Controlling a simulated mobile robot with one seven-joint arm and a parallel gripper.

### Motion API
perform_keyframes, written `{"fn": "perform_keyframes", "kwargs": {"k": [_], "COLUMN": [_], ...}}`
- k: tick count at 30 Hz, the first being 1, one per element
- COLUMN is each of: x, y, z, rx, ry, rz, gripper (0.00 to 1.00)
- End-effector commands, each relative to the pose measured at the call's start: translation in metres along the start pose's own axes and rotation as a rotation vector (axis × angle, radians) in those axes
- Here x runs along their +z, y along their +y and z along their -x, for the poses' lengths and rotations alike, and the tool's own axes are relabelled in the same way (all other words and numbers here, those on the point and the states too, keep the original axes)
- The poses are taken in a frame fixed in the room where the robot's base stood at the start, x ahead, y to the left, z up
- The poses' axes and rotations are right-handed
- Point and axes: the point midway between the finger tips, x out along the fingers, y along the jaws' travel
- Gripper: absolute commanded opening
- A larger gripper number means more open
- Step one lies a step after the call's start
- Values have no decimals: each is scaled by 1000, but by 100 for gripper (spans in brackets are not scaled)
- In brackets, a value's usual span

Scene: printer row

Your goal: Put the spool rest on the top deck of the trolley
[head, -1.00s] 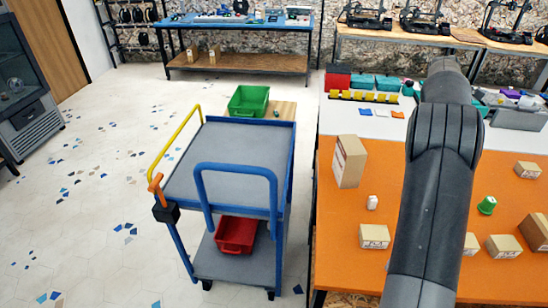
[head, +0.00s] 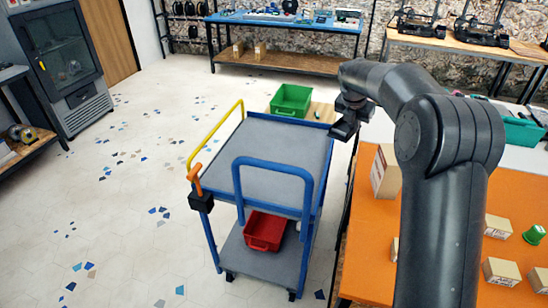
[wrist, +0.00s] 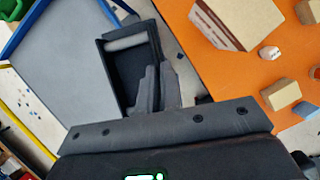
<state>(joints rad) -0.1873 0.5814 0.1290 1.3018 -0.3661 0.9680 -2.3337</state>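The spool rest (wrist: 127,73) is a dark, open box with a pale grey roller across one end. In the wrist view my gripper (wrist: 158,88) is shut on one side wall of it. In the head view the spool rest (head: 342,129) hangs below my gripper (head: 352,112), near the trolley's far right corner, above the gap between trolley and orange table. The trolley (head: 318,200) is blue, with a bare grey top deck (head: 283,152); the deck also shows at the left of the wrist view (wrist: 75,55).
The trolley has a blue front handle (head: 272,162) and a yellow side rail (head: 215,130) above the deck. A red bin (head: 264,230) sits on its lower deck. A green bin (head: 291,100) stands behind. The orange table (head: 372,235) with several cartons is at right.

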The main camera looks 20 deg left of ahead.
Motion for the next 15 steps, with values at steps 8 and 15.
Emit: {"fn": "perform_keyframes", "kwargs": {"k": [8, 15], "x": [-54, -83], "y": [73, 106], "z": [29, 46], "rx": [93, 140], "ry": [0, -1], "rz": [222, 333], "gripper": [0, 0]}}
